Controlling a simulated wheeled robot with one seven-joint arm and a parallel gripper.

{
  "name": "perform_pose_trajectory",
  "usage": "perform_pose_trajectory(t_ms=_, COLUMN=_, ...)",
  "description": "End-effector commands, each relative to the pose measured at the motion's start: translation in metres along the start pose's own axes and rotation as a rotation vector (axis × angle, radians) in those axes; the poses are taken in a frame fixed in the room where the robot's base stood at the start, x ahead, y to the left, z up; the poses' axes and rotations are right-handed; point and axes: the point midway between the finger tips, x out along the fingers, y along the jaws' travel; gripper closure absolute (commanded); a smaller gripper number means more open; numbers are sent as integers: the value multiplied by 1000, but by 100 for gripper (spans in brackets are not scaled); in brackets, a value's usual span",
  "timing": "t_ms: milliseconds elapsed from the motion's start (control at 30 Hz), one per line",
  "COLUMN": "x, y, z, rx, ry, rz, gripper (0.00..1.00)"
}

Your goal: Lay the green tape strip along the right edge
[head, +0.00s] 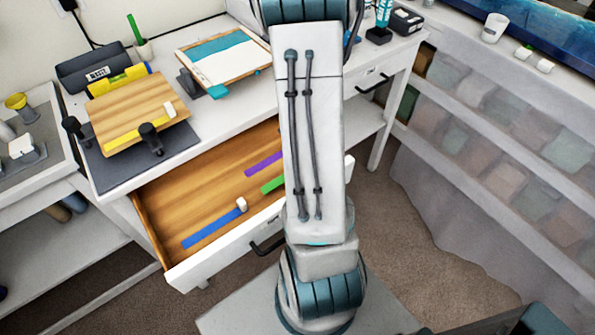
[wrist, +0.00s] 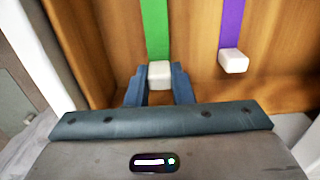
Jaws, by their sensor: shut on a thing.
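The green tape strip (head: 272,184) lies in the open drawer, its right part hidden behind my arm in the head view. In the wrist view the green strip (wrist: 156,30) runs away from me and ends in a white block (wrist: 159,74). My gripper (wrist: 159,88) is shut on that white block, one finger on each side. My arm hides the gripper in the head view. A wooden board (head: 120,100) lies on a dark mat on the bench, with a yellow strip (head: 136,129) along its front edge. The board's right edge shows no strip.
The drawer (head: 165,215) also holds a purple strip (head: 262,165) and a blue strip (head: 210,231) with a white block. Dark clamps (head: 150,138) stand at the board's front and left. A framed panel (head: 225,60) stands to the board's right. Drawer walls lie close around my gripper.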

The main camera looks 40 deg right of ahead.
Motion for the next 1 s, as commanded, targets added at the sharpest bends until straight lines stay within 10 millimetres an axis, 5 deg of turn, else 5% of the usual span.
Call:
perform_pose_trajectory(t_ms=533, x=-56, y=0, z=0, rx=-1, ry=1, rz=-1, gripper=97)
perform_pose_trajectory(t_ms=1000, x=-63, y=-9, z=7, rx=-63, ry=1, rz=0, gripper=97)
